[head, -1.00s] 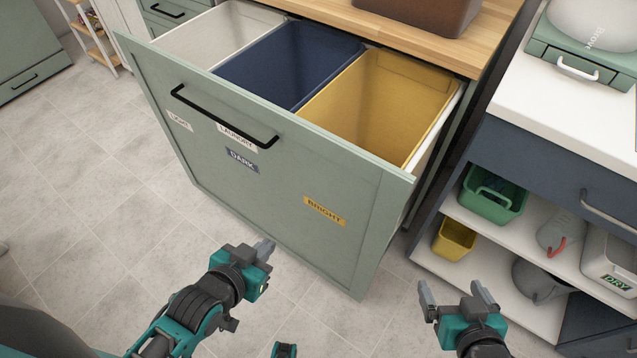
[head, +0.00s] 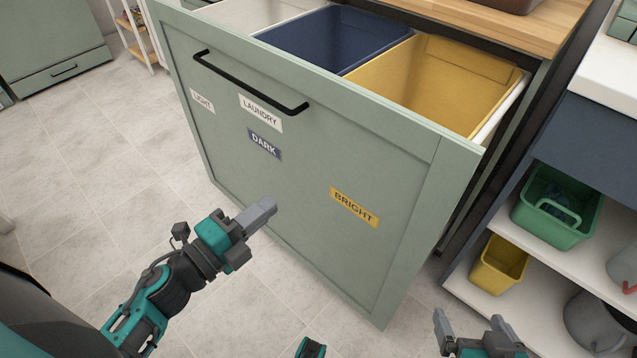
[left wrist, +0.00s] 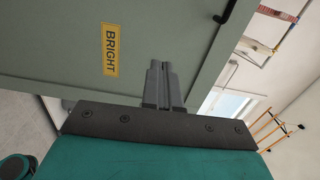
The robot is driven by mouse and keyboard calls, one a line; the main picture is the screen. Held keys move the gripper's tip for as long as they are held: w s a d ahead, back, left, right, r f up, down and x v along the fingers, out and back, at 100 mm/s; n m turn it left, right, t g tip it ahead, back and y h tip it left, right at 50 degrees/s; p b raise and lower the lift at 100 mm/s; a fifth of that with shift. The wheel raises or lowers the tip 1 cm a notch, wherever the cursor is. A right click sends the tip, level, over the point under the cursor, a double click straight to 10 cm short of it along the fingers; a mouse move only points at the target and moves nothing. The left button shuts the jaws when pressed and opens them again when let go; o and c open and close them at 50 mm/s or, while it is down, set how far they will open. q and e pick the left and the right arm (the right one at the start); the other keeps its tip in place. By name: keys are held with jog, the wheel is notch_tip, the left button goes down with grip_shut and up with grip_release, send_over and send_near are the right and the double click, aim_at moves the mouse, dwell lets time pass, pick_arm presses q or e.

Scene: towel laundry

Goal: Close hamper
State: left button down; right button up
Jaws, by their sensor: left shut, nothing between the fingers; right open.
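The laundry hamper is a pulled-out drawer with a sage-green front (head: 300,190) and a black bar handle (head: 250,88). It stands open, showing a white bin (head: 255,14), a dark blue bin (head: 335,38) and a yellow bin (head: 440,85). My left gripper (head: 262,212) is shut and empty, in front of the drawer front and below the DARK label. In the left wrist view its closed fingers (left wrist: 163,85) point at the green front (left wrist: 60,40) beside the BRIGHT label; I cannot tell whether they touch. My right gripper (head: 470,322) is open and empty, low at the bottom right.
A wooden counter (head: 540,32) lies above the hamper. To the right, a shelf unit holds a green basket (head: 553,222) and a yellow container (head: 500,264). The grey tiled floor (head: 90,200) to the left is clear.

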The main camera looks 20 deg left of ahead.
aim_at(329, 160)
pick_arm(q)
jog(key=shift+m, duration=0.3)
jog(key=x, duration=1.3)
jog(key=shift+s+d+f, duration=0.1)
jog(key=shift+d, duration=0.05)
jog(key=shift+w+d, duration=0.2)
jog(key=shift+w, duration=0.3)
pick_arm(e)
jog(key=shift+s+f, duration=0.1)
jog(key=shift+f, duration=0.1)
pick_arm(q)
jog(key=shift+w, duration=0.1)
pick_arm(e)
jog(key=shift+r, duration=0.15)
